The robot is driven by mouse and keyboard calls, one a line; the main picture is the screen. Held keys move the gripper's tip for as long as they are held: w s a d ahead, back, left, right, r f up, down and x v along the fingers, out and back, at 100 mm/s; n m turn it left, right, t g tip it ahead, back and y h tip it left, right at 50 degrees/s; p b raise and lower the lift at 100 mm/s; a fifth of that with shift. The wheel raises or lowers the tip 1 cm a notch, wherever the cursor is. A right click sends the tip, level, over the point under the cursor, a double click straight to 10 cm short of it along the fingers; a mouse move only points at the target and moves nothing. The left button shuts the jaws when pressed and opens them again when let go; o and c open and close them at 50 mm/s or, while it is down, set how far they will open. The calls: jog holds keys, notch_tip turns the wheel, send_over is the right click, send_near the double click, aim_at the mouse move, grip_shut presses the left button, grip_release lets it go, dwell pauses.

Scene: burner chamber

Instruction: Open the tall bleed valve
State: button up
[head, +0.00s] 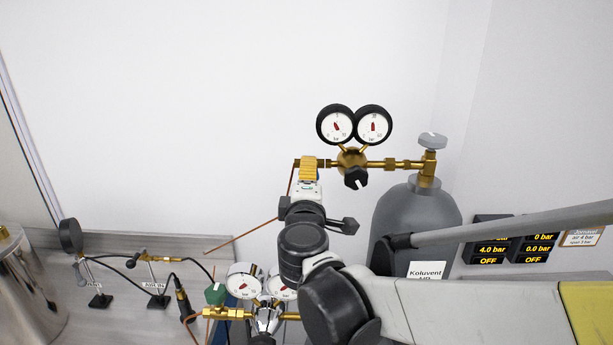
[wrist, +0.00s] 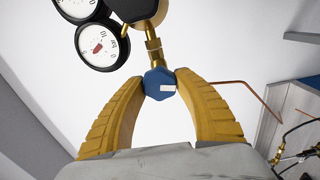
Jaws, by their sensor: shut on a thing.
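A blue faceted valve knob (wrist: 159,83) with a white label sits at the end of a brass stem (wrist: 154,50) on the upper regulator. My gripper (wrist: 163,79) is shut on this knob, one yellow finger on each side. In the head view my gripper (head: 308,168) is at the left brass end of the upper regulator (head: 351,160), and its fingers hide the knob. The regulator has two round gauges (head: 336,126) and a black knob (head: 356,179) below. How far the valve is turned cannot be told.
A grey cylinder (head: 408,222) with a grey handwheel (head: 432,141) stands at the right. A lower regulator with gauges (head: 243,281) and a green knob (head: 215,294) is below my gripper. A bent copper tube (wrist: 262,104) passes close by. Digital displays (head: 491,249) hang on the right wall.

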jog(key=n+b, duration=0.1)
jog(key=n, duration=0.3)
jog(key=shift+n, duration=0.4)
jog(key=n+b, duration=0.1)
jog(key=n, duration=0.3)
jog(key=shift+w, duration=0.1)
jog(key=n, duration=0.5)
jog(key=shift+d+b, duration=0.1)
jog(key=shift+b, duration=0.25)
jog(key=n, duration=0.5)
jog(key=shift+f+b, duration=0.1)
jog(key=shift+b, duration=0.2)
jog(key=o, duration=1.2)
